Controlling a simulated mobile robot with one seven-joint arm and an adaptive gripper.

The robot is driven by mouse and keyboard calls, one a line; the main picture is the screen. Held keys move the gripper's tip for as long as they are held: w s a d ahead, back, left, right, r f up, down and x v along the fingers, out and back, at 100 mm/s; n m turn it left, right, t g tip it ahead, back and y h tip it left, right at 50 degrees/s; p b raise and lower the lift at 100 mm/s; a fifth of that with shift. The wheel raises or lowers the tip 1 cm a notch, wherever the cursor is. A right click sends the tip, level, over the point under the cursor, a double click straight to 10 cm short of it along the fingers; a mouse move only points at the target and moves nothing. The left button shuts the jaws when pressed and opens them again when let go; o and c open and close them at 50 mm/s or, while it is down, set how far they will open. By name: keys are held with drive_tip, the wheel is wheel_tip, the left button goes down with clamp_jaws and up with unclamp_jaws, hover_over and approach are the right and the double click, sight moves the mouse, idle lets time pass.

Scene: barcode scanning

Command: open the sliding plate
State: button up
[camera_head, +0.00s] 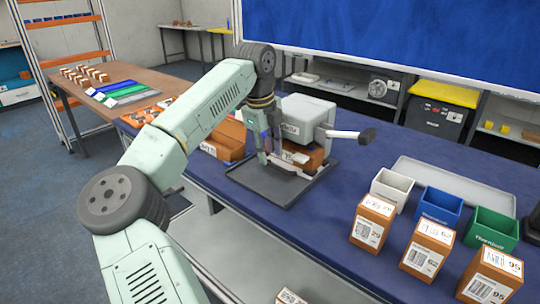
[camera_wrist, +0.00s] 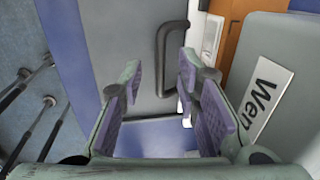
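The sliding plate (camera_head: 272,194) is a flat dark grey plate at the foot of a light grey machine (camera_head: 308,112) on the blue table. In the wrist view the plate (camera_wrist: 110,35) carries a dark bar handle (camera_wrist: 162,60). My gripper (camera_wrist: 158,68) is open, with its purple-padded fingers apart and the handle showing between the fingertips. I cannot tell whether either finger touches it. In the head view my gripper (camera_head: 265,158) points down over the plate, in front of the machine; the handle is hidden there.
A brown box (camera_head: 300,155) sits in the machine. A lever (camera_head: 352,135) juts right. White (camera_head: 391,188), blue (camera_head: 439,207) and green (camera_head: 492,228) bins stand right, behind labelled boxes (camera_head: 428,246).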

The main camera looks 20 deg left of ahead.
drive_tip(key=shift+w+d+f, duration=0.1)
drive_tip(key=shift+w+f, duration=0.05)
drive_tip(key=shift+f, duration=0.6)
drive_tip(key=shift+w+f, duration=0.1)
drive_tip(key=shift+f, duration=0.6)
clamp_jaws()
